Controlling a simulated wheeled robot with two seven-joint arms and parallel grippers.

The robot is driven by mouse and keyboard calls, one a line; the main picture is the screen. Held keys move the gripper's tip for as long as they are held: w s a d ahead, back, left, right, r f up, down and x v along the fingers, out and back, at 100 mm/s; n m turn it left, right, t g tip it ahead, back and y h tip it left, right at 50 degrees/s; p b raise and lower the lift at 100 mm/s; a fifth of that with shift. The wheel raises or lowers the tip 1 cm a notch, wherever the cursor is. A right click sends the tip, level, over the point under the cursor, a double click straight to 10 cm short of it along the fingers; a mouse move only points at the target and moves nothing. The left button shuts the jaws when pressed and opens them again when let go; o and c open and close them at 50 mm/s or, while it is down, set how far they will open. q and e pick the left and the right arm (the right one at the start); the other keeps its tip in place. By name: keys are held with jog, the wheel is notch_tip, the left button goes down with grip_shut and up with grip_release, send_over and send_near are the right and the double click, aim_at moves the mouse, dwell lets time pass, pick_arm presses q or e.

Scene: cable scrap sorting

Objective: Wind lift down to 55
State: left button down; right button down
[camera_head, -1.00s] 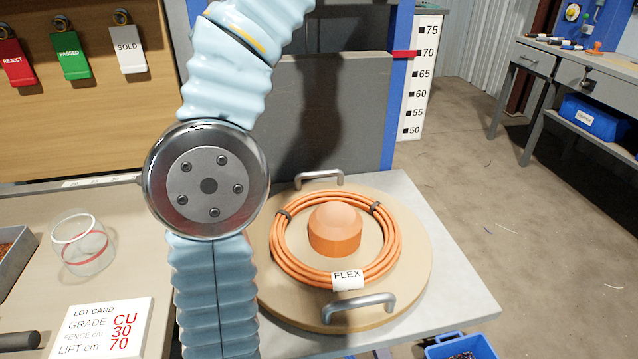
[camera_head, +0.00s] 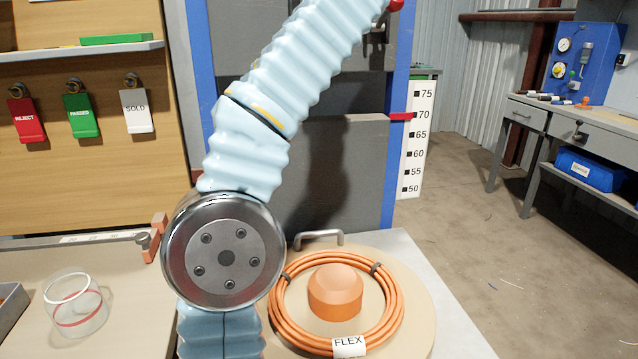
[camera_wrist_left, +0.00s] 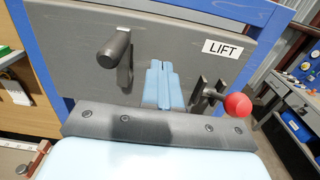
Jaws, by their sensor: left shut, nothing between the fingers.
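The lift scale (camera_head: 416,140) stands upright behind the turntable, marked 50 to 75. Its red pointer (camera_head: 401,117) is at about 70. In the left wrist view, a grey panel carries a LIFT label (camera_wrist_left: 222,48), a dark crank handle (camera_wrist_left: 116,48) and a lever with a red ball knob (camera_wrist_left: 237,107). My left gripper (camera_wrist_left: 162,68) shows as light-blue fingers, shut and empty, between the crank handle and the knob, apart from both. In the head view the red knob (camera_head: 397,4) is at the top edge; the left gripper is out of frame. My right gripper is not in view.
A round wooden turntable (camera_head: 415,310) holds an orange cable coil (camera_head: 281,312) tagged FLEX around an orange hub. A clear cup (camera_head: 75,304) stands at the left. Tags hang on the back board. A workbench (camera_head: 560,125) stands at the right; the floor between is clear.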

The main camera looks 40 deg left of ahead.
pick_arm(q)
jog(key=v, duration=0.7)
jog(key=shift+s+d+b, duration=0.25)
jog(key=shift+d+b, duration=0.05)
jog(key=shift+b, duration=0.05)
